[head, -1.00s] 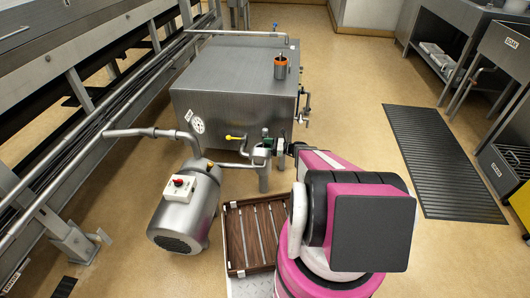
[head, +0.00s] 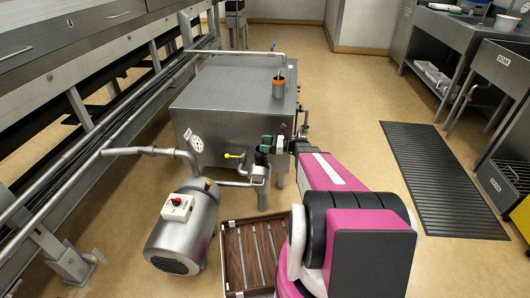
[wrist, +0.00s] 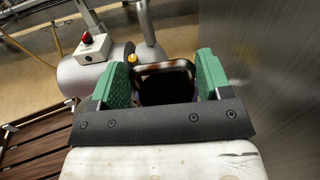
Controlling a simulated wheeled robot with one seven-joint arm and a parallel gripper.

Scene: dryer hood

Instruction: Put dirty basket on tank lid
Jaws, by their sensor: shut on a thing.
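My gripper (head: 269,145) has green fingers and is at the front right of the steel tank, by the pipework and below the lid's level. In the wrist view my gripper (wrist: 164,85) is shut on a small dark basket (wrist: 166,88) with a brownish metal rim, between the green pads. In the head view the basket is mostly hidden and too small to make out. The flat steel tank lid (head: 225,88) is behind and left of my gripper. An orange-and-grey cup-like item (head: 279,83) stands upright on the lid's right side.
A yellow-handled valve (head: 235,156) and pipes are close beside my gripper. A motor (head: 183,232) with a red button stands at left, a brown slatted crate (head: 250,255) below. A pipe (head: 235,52) runs above the lid's back. Most of the lid is bare.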

